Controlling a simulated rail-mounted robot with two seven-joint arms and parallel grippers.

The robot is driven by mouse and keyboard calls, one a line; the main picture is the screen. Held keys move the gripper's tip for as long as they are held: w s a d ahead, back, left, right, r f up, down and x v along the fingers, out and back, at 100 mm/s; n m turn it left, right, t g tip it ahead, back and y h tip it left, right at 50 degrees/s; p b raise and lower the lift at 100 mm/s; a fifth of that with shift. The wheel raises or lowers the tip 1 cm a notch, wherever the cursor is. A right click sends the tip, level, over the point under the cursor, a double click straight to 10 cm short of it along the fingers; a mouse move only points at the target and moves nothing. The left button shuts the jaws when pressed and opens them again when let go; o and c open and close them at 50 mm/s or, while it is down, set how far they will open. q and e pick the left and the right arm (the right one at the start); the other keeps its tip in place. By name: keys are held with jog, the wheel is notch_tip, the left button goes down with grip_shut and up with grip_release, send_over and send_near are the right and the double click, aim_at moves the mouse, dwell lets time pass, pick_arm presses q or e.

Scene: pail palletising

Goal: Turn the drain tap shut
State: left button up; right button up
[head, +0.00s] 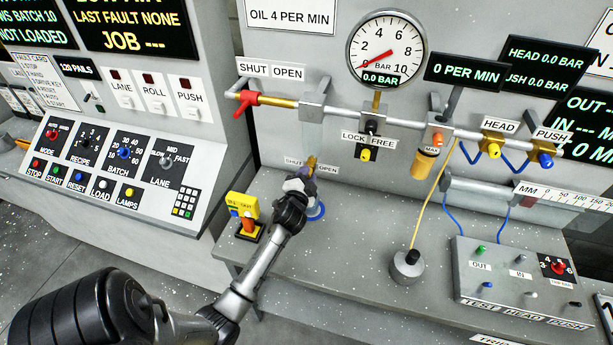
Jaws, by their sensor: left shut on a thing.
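The drain tap (311,162) is a small brass piece low on the clear vertical tube under the grey pipe block, with a small label reading SHUT and OPEN behind it. My left gripper (306,176) reaches up to it from below and is shut on it. The fingers and wrist cover much of the tap, so I cannot tell which word its handle points to. My right gripper is not in view.
A red-handled valve (245,101) sits on the pipe at upper left. A yellow and orange item (243,211) stands left of my wrist. A blue ring (317,213) lies behind my wrist. The pressure gauge (387,52) reads 0.0 bar. A cabled weight (407,265) stands on the bench at right.

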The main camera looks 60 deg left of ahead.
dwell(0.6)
pick_arm(q)
jog(key=o, duration=0.9)
jog(key=shift+o, duration=0.2)
jog(key=shift+d, duration=0.1)
jog(key=v, duration=1.3)
jog(key=shift+s+d+b, duration=0.2)
jog(key=shift+s+b, duration=0.1)
jog(key=shift+b, duration=0.1)
